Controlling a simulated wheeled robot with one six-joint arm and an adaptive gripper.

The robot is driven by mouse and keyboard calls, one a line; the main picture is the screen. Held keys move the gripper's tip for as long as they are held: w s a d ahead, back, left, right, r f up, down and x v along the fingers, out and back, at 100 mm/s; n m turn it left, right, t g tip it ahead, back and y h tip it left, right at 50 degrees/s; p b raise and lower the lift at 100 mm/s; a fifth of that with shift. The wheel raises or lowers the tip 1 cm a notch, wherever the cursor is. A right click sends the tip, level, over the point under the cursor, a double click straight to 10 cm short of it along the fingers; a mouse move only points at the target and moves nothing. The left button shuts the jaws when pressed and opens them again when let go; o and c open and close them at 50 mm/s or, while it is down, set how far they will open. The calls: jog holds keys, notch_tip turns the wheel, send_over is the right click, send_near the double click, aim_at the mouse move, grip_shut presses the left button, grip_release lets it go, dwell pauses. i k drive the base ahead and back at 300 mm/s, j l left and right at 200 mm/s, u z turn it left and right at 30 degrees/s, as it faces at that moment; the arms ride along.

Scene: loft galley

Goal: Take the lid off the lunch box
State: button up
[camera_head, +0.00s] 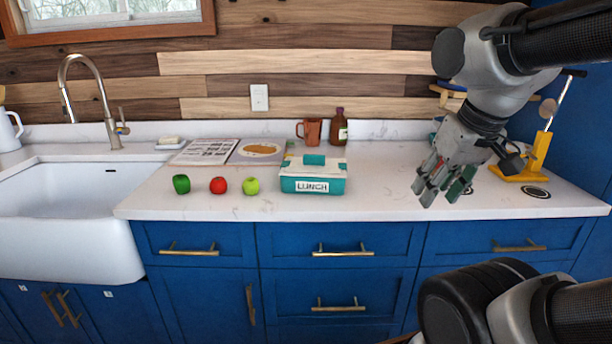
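The lunch box (311,186) is teal with a white "LUNCH" label and stands upright on the white counter. Its lid (298,166) is whitish with a raised teal handle block (314,160) on top, and it sits on the box. My gripper (438,190) hangs to the right of the lunch box, above the counter's front part and apart from the box. Its fingers look spread with a gap between them, and nothing shows in them.
A green pepper (181,184), red tomato (218,185) and green apple (251,186) lie left of the box. Behind are an open book (232,151), a copper mug (310,131) and a brown bottle (339,127). A yellow stand (536,160) is at right. The sink (75,190) is at left.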

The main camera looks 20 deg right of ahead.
aim_at(309, 166)
jog(key=z, duration=0.1)
jog(key=i+j, duration=0.3)
jog(key=i, duration=0.15)
jog(key=i+j+u, duration=0.15)
jog(key=i+j, duration=0.2)
jog(key=i+l, duration=0.05)
jog(key=i, duration=0.05)
